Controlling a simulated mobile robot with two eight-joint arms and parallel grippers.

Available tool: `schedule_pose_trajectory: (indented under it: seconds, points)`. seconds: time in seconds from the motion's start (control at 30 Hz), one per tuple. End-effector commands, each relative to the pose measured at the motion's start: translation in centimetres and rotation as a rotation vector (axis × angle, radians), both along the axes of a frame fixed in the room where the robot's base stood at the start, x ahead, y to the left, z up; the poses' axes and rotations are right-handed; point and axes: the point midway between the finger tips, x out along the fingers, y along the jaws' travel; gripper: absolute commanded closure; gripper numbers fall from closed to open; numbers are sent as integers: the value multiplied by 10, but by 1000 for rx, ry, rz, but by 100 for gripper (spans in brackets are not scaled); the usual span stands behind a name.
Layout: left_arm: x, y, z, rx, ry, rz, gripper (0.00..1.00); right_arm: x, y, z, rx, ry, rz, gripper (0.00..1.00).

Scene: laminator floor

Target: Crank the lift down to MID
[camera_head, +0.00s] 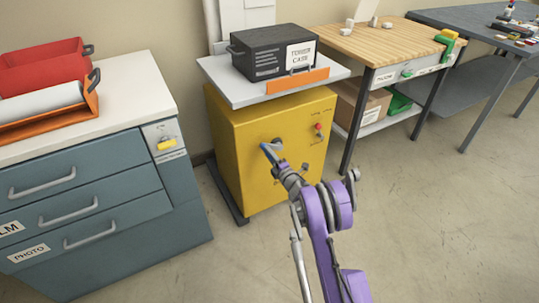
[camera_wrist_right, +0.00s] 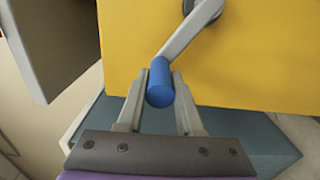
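The lift is a yellow cabinet (camera_head: 235,150) with a grey platform (camera_head: 222,78) on top, standing at the middle of the head view. A grey crank arm (camera_wrist_right: 190,32) comes from a dark hub on the yellow face and ends in a blue handle (camera_wrist_right: 160,84). My right gripper (camera_head: 272,156) is at the crank. In the right wrist view its two fingers (camera_wrist_right: 160,90) lie on either side of the blue handle and look closed on it. The small markings on the lift front are too small to read. My left gripper is out of view.
A black toner case (camera_head: 262,58) sits on the platform behind an orange strip (camera_head: 298,80). A blue drawer cabinet (camera_head: 90,195) with red and orange trays stands left. A wooden-topped bench (camera_head: 385,42) stands right. The floor (camera_head: 440,220) at front right is clear.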

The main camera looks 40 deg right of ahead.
Motion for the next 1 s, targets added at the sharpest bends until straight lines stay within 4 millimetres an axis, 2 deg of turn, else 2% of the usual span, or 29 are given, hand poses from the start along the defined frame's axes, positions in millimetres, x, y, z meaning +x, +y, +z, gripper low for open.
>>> schedule_pose_trajectory:
  seconds: [0.03,0.17,0.53,0.67,1.0]
  points:
    - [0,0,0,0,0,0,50,-2,-3,-1,2,2,-8,58]
    - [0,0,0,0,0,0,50,-1,-3,-1,0,2,-6,36]
    - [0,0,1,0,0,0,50,-6,0,0,0,1,-3,36]
    - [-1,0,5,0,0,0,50,-24,4,1,0,1,-3,36]
    - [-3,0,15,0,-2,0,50,-88,19,1,0,1,-5,36]
